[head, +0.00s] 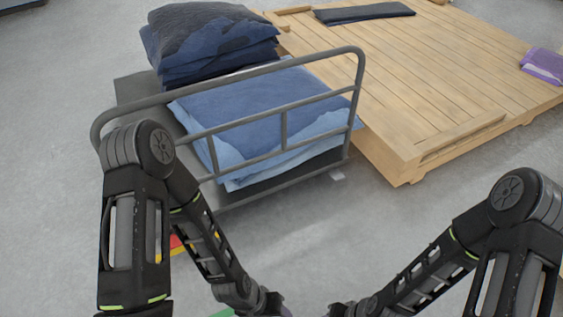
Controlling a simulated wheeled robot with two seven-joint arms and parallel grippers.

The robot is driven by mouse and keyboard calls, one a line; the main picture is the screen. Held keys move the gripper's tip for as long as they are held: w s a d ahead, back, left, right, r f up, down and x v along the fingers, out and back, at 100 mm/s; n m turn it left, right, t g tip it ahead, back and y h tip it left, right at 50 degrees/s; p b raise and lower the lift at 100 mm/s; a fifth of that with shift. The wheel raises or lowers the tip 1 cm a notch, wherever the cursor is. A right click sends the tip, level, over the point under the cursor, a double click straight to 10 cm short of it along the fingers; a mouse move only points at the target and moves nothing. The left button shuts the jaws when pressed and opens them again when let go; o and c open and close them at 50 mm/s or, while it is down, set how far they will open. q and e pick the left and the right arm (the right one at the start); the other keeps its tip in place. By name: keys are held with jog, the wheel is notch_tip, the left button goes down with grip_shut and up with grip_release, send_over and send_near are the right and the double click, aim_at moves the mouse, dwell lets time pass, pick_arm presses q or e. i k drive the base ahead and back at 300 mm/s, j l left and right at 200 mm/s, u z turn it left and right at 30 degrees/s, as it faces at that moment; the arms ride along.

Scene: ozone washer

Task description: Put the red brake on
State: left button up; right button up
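A grey metal cart (284,157) with a tubular rail handle stands in front of me, loaded with folded denim. A small red piece (176,241), with yellow next to it, shows below the cart's near left side, between links of my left arm. It may be the red brake, but it is mostly hidden and I cannot tell its position. A bit of green (222,313) shows at the bottom edge. Both my arms reach down to the bottom middle. Their grippers are out of frame below, so neither fingers nor any grasp show.
Dark folded jeans (205,40) and lighter blue jeans (255,108) lie stacked on the cart. A low wooden pallet platform (430,80) stands close to the cart's right, with a dark folded garment (363,13) and a purple cloth (543,65) on it. Grey floor is clear at left and front right.

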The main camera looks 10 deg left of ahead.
aim_at(175, 242)
jog(key=u, duration=1.5)
jog(key=i+j+u, duration=0.2)
jog(key=u, duration=0.3)
jog(key=i+j+u, duration=0.1)
jog(key=i+u, duration=0.2)
jog(key=u, duration=0.2)
